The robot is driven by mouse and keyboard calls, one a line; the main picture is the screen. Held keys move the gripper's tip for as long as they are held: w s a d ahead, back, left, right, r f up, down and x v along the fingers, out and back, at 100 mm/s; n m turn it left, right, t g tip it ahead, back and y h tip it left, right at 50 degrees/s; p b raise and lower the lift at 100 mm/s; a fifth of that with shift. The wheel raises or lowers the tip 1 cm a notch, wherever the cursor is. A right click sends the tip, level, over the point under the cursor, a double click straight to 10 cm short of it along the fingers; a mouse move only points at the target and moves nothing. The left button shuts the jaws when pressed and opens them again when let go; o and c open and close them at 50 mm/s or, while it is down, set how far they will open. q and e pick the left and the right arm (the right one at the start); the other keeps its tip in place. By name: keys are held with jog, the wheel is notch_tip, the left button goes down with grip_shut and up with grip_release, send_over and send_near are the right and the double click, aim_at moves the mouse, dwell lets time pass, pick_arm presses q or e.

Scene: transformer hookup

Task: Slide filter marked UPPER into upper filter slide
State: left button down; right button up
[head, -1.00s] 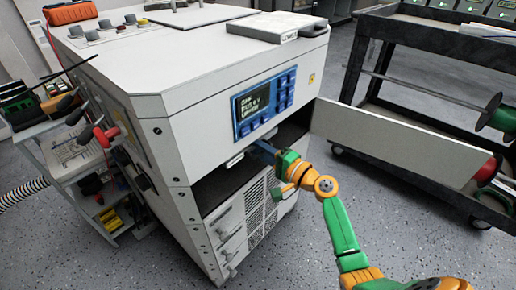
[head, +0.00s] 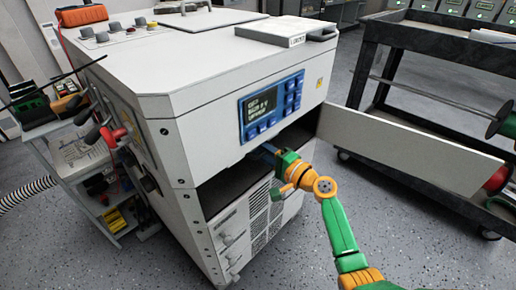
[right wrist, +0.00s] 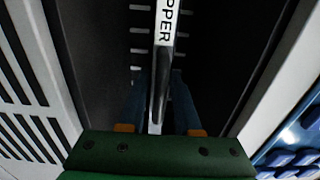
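The filter marked UPPER (right wrist: 166,25) shows edge-on in the right wrist view, its pale front edge and dark handle (right wrist: 160,85) inside the dark bay of the cabinet. My right gripper (right wrist: 158,92) has its blue fingers on either side of the handle, with gaps visible beside it. In the head view my right gripper (head: 264,151) reaches into the bay (head: 232,187) just under the blue display panel; the fingertips are partly hidden. How far the filter sits in its slide cannot be told. My left gripper is not in view.
A second filter, its label apparently reading LOWER (head: 285,31), lies on the cabinet top (head: 190,55). The open door panel (head: 410,150) extends right of the bay. A dark cart (head: 440,50) stands behind it. A side shelf (head: 75,155) is at left.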

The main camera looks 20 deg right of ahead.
jog(key=o, duration=0.3)
jog(key=shift+p+v, duration=0.35)
jog(key=shift+v, duration=2.2)
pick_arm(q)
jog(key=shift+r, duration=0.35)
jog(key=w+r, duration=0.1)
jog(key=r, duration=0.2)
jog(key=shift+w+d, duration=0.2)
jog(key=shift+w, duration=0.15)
pick_arm(e)
jog(key=v, duration=0.7)
jog(key=shift+f, duration=0.1)
